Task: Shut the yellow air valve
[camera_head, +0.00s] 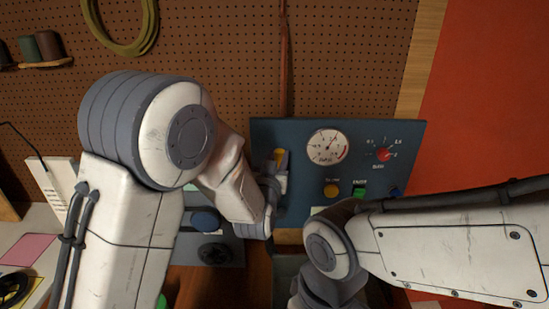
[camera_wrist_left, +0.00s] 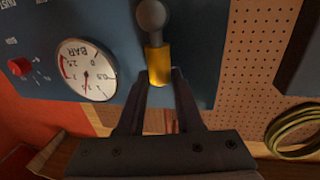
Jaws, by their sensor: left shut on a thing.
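The yellow air valve handle (camera_head: 280,154) is on the left part of the blue panel (camera_head: 385,135), left of the round pressure gauge (camera_head: 328,147). In the left wrist view, which looks upside down, the yellow handle (camera_wrist_left: 158,65) joins a grey round-ended part (camera_wrist_left: 151,16). My left gripper (camera_wrist_left: 161,76) has its two fingers on either side of the handle's end, shut on it. In the head view my left gripper (camera_head: 273,182) is partly hidden by its own wrist. My right arm comes in from the right, and its gripper is not visible.
The panel also carries a red knob (camera_head: 383,154), a yellow button (camera_head: 332,190) and a green button (camera_head: 359,191). A pegboard (camera_head: 220,50) stands behind, with a coiled hose (camera_head: 125,45). My right forearm lies close below the panel.

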